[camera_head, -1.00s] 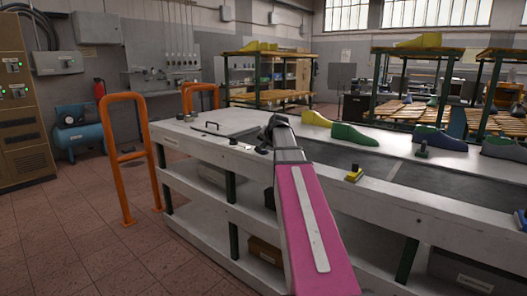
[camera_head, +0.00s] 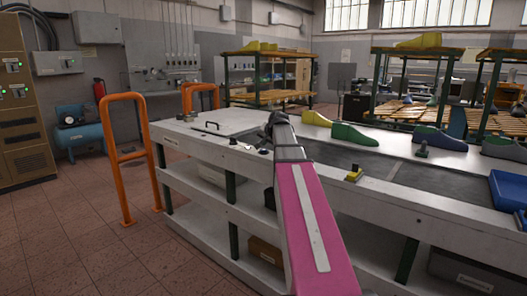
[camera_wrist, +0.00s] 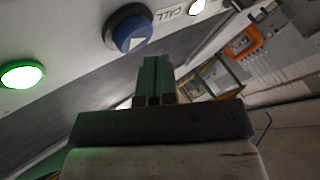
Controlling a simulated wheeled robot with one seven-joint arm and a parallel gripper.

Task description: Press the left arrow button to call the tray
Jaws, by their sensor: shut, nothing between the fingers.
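A round blue button (camera_wrist: 131,33) with a white arrow sits on a pale panel in the wrist view, beside a CALL label (camera_wrist: 172,13). My gripper (camera_wrist: 155,62) is shut and empty, its fingertips just below the button in the picture. I cannot tell whether they touch it. In the head view my gripper (camera_head: 274,122) is at the bench's front edge, mostly hidden by my arm. A blue tray (camera_head: 508,188) is on the conveyor at the far right.
A green lit button (camera_wrist: 22,75) and a white lit one (camera_wrist: 197,7) flank the blue button. Yellow, green and blue shoe lasts (camera_head: 353,134) stand along the back of the bench (camera_head: 205,160). An orange rail (camera_head: 130,155) stands left.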

